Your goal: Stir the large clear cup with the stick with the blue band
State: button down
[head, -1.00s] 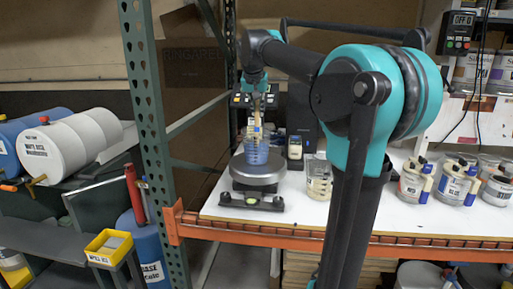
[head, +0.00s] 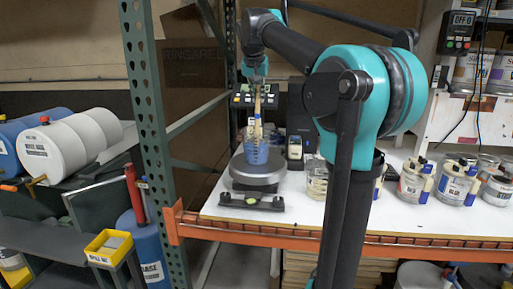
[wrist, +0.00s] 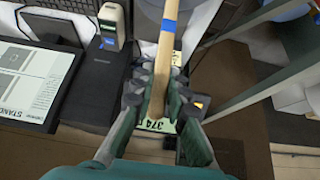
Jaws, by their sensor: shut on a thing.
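My gripper (head: 257,80) points down and is shut on a wooden stick (head: 257,105), high above the scale at the back left of the bench. In the wrist view the stick (wrist: 165,50) runs out from between the fingers (wrist: 158,98), with a blue band (wrist: 169,26) further along it. A clear cup with blue on it (head: 256,153) stands on the round scale plate (head: 256,168) below my gripper. The stick's lower end overlaps the cup top; I cannot tell whether it is inside. Another clear cup (head: 316,180) stands right of the scale, partly hidden by my arm.
Labelled cans (head: 453,184) with blue-handled brushes stand at the right of the white bench. The green rack post (head: 150,120) rises left of the bench, and an orange beam (head: 290,237) edges its front.

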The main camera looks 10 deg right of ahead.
notch_tip(320, 180, up, 8)
jog(key=w, duration=0.1)
jog(key=shift+d, duration=0.2)
dwell(0.7)
jog(key=shift+w+r, duration=0.1)
jog(key=shift+r, duration=0.05)
dwell(0.6)
jog(key=shift+r, duration=2.45)
